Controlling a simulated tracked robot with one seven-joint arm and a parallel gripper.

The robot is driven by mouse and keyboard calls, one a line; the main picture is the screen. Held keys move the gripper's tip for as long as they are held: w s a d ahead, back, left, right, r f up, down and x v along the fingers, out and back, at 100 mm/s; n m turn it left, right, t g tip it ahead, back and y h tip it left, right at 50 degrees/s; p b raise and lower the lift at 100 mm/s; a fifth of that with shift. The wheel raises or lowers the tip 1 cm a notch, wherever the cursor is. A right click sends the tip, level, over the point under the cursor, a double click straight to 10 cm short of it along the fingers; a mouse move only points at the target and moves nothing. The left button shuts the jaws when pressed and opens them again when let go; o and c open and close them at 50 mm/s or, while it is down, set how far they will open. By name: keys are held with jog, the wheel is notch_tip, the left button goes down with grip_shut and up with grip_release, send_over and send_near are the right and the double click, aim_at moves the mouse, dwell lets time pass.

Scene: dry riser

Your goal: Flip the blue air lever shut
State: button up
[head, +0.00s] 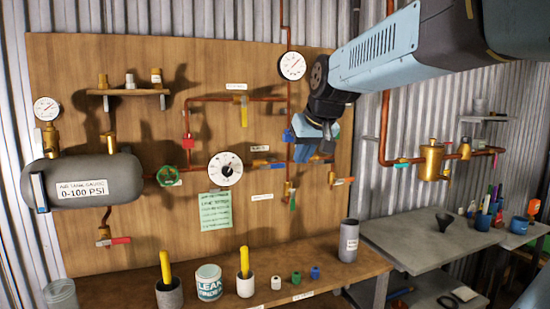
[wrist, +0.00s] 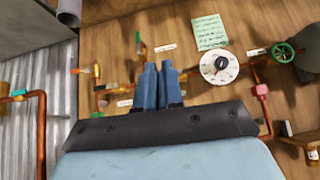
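A blue lever (head: 269,163) lies level on a copper pipe of the wooden board in the head view, right of the large white dial (head: 231,168) and under a small white label. My gripper (head: 313,156), with blue fingers, hangs in front of the board to the right of this lever. Whether it touches anything there cannot be told. In the wrist view the two fingers (wrist: 158,66) lie close side by side with only a thin gap, and nothing shows between them. The fingers hide part of the board, and I cannot make out the blue lever there.
Other levers nearby are yellow (head: 244,112), green (head: 292,199) and red (head: 120,241). A green wheel valve (head: 168,175) sits left of the dial. A bench (head: 130,290) below holds cups and a tin. A grey table (head: 425,243) stands at the right.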

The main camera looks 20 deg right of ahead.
jog(key=shift+t, duration=0.7)
jog(key=w+r, duration=0.2)
jog(key=w, duration=0.3)
jog(key=w+r, duration=0.2)
jog(key=w, duration=0.3)
jog(key=w+d+r, duration=0.1)
jog(key=w+r, duration=0.1)
jog(key=w, duration=0.3)
jog(key=shift+w+d, duration=0.1)
grip_shut()
jog(key=shift+f, duration=0.1)
send_over(272, 166)
jog(key=s+d, duration=0.1)
jog(key=d, duration=0.1)
notch_tip(272, 166, down, 7)
jog(key=shift+s+d+f, duration=0.1)
jog(key=shift+d+f, duration=0.05)
jog(key=shift+f, duration=1.9)
